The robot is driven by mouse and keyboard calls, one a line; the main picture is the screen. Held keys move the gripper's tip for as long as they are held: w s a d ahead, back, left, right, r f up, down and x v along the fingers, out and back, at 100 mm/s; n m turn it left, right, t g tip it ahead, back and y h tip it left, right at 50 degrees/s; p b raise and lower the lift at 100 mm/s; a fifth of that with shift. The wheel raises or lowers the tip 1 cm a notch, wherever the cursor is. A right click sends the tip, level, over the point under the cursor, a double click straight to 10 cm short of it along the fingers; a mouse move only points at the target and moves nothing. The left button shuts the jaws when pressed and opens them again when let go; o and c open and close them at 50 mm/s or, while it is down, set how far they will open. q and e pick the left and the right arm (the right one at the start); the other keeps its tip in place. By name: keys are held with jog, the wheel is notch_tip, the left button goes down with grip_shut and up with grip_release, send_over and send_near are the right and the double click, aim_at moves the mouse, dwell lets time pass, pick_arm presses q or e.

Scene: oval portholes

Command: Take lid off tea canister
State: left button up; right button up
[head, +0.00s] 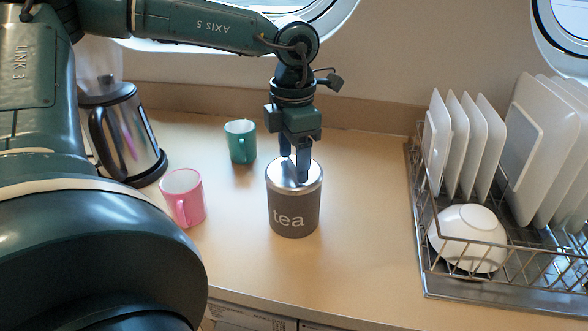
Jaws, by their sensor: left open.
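The tea canister (294,212) stands upright in the middle of the counter in the head view. It is a dark grey cylinder with the word "tea" in pale letters. Its shiny metal lid (310,178) sits on top. My left gripper (294,168) points down over the lid from above and is open. Its two fingertips overlap the lid in the picture, and I cannot tell whether they touch it. Part of the lid is hidden behind the fingers. My right gripper does not show.
A green mug (240,142) stands behind and left of the canister. A pink mug (184,199) and a steel kettle (128,130) stand further left. A wire dish rack (424,262) with white plates (436,150) and a white bowl (468,235) is at the right. The counter (360,220) between canister and rack is clear.

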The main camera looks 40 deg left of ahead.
pick_arm(q)
jog(key=shift+f, duration=0.1)
jog(key=c, duration=1.1)
